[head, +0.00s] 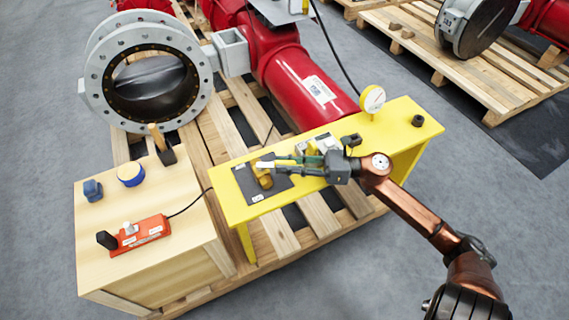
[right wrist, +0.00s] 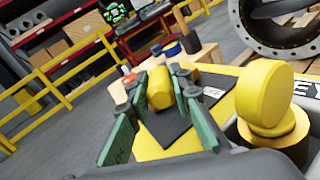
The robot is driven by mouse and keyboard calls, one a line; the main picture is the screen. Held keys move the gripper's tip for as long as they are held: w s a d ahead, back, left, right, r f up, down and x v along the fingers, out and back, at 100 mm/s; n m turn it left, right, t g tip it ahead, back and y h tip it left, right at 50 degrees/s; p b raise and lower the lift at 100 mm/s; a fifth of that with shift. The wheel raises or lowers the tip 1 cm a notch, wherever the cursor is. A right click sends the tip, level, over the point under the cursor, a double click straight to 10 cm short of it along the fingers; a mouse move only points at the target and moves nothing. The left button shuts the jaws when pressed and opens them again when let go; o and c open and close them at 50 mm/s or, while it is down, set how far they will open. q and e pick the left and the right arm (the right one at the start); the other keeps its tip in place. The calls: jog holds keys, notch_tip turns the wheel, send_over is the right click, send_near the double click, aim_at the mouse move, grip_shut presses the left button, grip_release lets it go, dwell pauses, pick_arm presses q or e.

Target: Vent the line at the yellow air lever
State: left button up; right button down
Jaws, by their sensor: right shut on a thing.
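The yellow air lever (head: 263,178) sits on a dark plate (head: 243,183) on the yellow bench, near its left end. My right gripper (head: 268,164) reaches in from the right over that plate and is shut on the lever. In the right wrist view, the lever's rounded yellow end (right wrist: 160,88) stands between the green finger pads of the right gripper (right wrist: 152,115). The fingers partly hide the lever's lower part. My left gripper is in neither view.
A second yellow knob on a brass base (right wrist: 264,95) stands close right of my fingers. The yellow bench (head: 405,130) carries a gauge (head: 372,99). A wooden box (head: 105,200) with an orange switch unit (head: 140,234) stands left; a red pipe (head: 300,80) lies behind.

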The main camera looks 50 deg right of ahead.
jog(key=shift+a, duration=0.2)
jog(key=c, duration=1.9)
grip_release()
jog(key=shift+w, duration=0.1)
jog(key=shift+o, duration=0.9)
jog(key=shift+d, duration=0.15)
jog(key=shift+s+d, duration=0.1)
jog(key=shift+s, duration=0.1)
jog(key=v, duration=1.2)
jog(key=shift+c, duration=0.2)
